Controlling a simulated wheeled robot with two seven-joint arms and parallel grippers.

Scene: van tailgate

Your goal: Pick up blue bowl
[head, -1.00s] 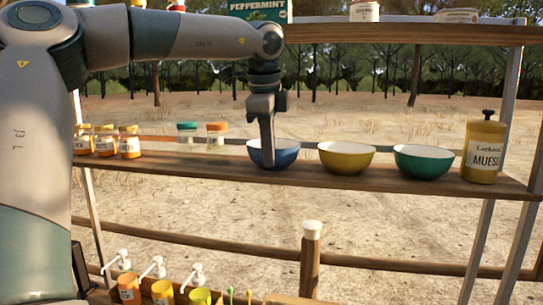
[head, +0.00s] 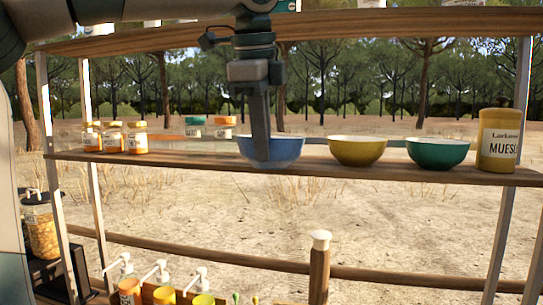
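The blue bowl (head: 287,150) is at the left of the row of bowls in the head view, upright. It looks larger than the other bowls and overlaps the front of the middle shelf (head: 200,163); any gap under it is hard to see. My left gripper (head: 261,150) points straight down with its fingers at the bowl's rim, seen edge-on, and appears shut on it. The fingers hide part of the bowl's near wall. My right gripper is not in view.
A yellow bowl (head: 357,151), a green bowl (head: 437,154) and a muesli jar (head: 499,142) stand to the right. Several orange-labelled jars (head: 113,138) stand to the left. An upper shelf (head: 400,25) runs above. Pump bottles (head: 163,287) stand below.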

